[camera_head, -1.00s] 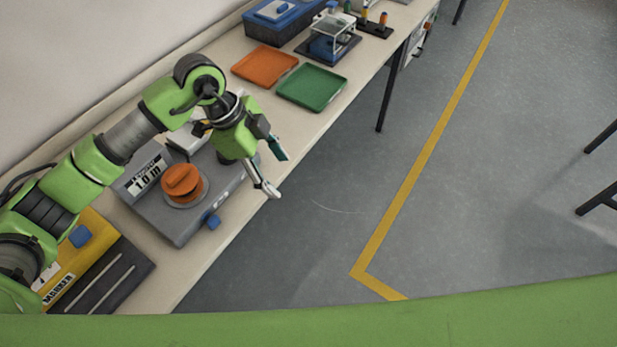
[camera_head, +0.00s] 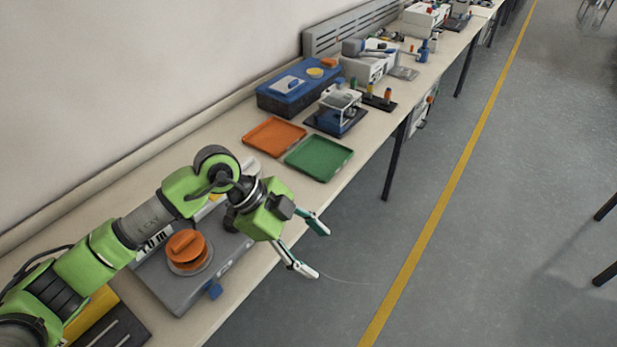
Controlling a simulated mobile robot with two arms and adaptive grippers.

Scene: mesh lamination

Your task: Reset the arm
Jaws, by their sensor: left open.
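My left gripper (camera_head: 322,252) is in the camera head view, reaching in from the left over the bench. Its two fingers are spread apart with nothing between them, and they hang past the front edge of the bench over the floor. My left arm passes above a grey device (camera_head: 186,288) with an orange round knob (camera_head: 187,247) on top and partly hides its display. My right gripper is not in view.
An orange tray (camera_head: 273,136) and a green tray (camera_head: 319,158) lie on the bench (camera_head: 232,296) beyond the gripper. Farther back are a blue box (camera_head: 284,101) and a small clear-sided press (camera_head: 338,108).

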